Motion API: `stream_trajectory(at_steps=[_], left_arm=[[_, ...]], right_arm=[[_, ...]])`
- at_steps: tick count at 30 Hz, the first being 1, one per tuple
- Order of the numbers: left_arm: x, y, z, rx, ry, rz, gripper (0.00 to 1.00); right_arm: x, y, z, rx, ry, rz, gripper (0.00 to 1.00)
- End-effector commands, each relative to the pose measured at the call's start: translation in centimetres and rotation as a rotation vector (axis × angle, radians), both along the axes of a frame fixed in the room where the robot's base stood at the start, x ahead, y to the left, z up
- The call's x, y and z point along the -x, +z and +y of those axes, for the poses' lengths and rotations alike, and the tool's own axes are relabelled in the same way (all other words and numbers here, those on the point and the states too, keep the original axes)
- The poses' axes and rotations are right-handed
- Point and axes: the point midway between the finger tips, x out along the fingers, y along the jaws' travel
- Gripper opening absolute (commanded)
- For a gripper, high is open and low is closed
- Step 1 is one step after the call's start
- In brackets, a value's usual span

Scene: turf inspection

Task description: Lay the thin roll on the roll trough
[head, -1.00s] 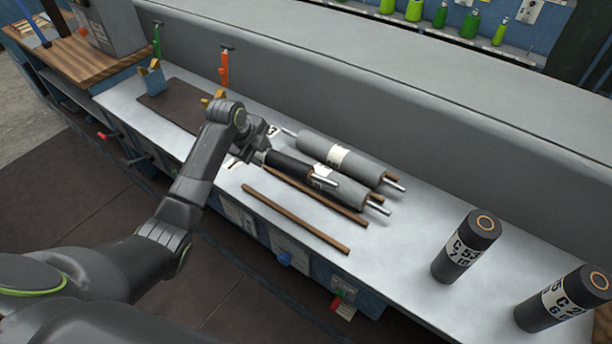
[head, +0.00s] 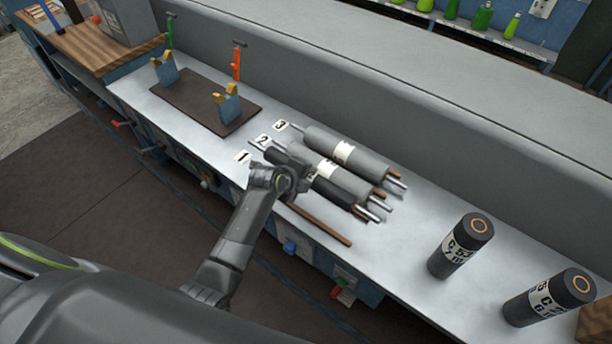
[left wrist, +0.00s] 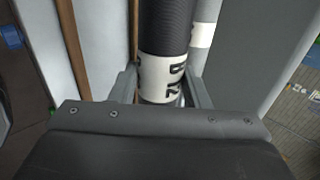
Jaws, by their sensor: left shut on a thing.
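The thin roll (head: 343,196) is dark and ribbed with a white printed label and a silver pin end. My left gripper (head: 291,179) is shut on it; the left wrist view shows the label of the thin roll (left wrist: 165,75) between the fingers (left wrist: 160,92). The roll lies in front of a grey roll, nearly parallel to it. The roll trough appears to be the wooden rails by label 1; the front rail (head: 322,226) is bare, and the roll covers most of the rear one. I cannot tell whether the roll touches the rails.
Two grey rolls, the back one (head: 360,163) and the middle one (head: 340,174), lie behind by labels 3 and 2. A brown plate (head: 195,103) with two notched blocks is at left. Two dark upright cylinders (head: 461,246) (head: 548,298) stand at right. The bench between is clear.

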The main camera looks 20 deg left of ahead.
Motion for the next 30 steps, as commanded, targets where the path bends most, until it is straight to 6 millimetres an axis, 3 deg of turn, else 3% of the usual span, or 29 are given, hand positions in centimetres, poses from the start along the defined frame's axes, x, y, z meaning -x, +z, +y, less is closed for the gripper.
stream_trajectory(at_steps=[2,8,30], left_arm=[[-0.1,0.4,0.0,0.001,0.001,-0.004,0.01],[-0.1,-1.0,0.0,0.0,0.001,-0.003,0.01],[-0.1,-7.8,0.0,0.001,0.001,-0.004,0.01]], right_arm=[[0.0,0.4,0.0,0.0,0.0,0.0,0.0],[0.0,-0.8,-0.1,0.001,0.0,0.0,0.0],[0.0,-5.9,0.0,0.0,0.0,0.0,0.0]])
